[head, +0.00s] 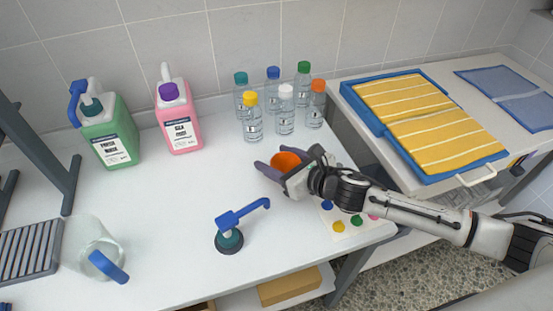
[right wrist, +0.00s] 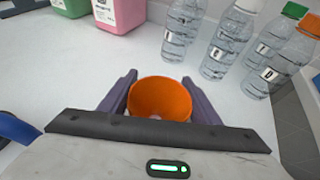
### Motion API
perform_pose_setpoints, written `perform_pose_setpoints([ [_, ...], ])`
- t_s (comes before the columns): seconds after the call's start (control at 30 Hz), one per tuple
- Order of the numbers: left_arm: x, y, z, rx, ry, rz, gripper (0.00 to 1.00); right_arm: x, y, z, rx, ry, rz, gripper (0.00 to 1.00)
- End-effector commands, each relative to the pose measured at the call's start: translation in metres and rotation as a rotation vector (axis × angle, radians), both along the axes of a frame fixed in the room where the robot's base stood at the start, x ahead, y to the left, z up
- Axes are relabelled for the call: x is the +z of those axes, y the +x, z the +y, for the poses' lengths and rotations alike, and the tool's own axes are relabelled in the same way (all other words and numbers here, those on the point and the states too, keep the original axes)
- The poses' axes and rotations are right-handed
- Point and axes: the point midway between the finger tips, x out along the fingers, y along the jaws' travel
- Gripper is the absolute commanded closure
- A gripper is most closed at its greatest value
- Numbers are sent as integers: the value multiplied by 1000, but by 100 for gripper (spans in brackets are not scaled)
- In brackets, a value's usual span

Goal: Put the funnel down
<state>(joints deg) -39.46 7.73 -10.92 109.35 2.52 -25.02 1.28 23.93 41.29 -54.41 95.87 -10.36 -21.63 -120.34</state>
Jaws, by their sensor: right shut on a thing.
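The orange funnel (head: 286,160) is between the purple fingers of my right gripper (head: 271,172), which is shut on it. In the right wrist view the funnel (right wrist: 160,98) shows its round open mouth between the two fingers (right wrist: 158,95). The funnel is over the white table (head: 170,210), in front of the clear bottles. Its lower part is hidden, so I cannot tell whether it touches the table. My left gripper is not in view.
Several capped clear bottles (head: 285,115) stand behind the funnel. A green jug (head: 108,140) and a pink jug (head: 179,125) stand at the back left. A blue pump (head: 230,238), a clear pitcher (head: 95,258) and a card with coloured dots (head: 345,218) are nearer. The table's middle is clear.

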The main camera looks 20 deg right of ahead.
Motion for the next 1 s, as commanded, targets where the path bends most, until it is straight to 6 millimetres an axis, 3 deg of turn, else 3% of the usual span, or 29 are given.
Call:
perform_pose_setpoints([
  [0.1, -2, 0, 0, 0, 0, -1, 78, -4, 0, 0, 0, -1, 0, 68],
  [0.13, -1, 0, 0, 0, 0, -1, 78, -3, 0, 0, 0, -1, 0, 38],
  [0.23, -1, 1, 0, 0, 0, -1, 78, -3, 0, 0, 0, -1, 0, 24],
  [0.63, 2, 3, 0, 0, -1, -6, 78, 2, -5, -3, 0, 0, 1, 24],
  [1.0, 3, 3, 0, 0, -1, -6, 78, 29, -69, -32, -1, -3, 3, 24],
])
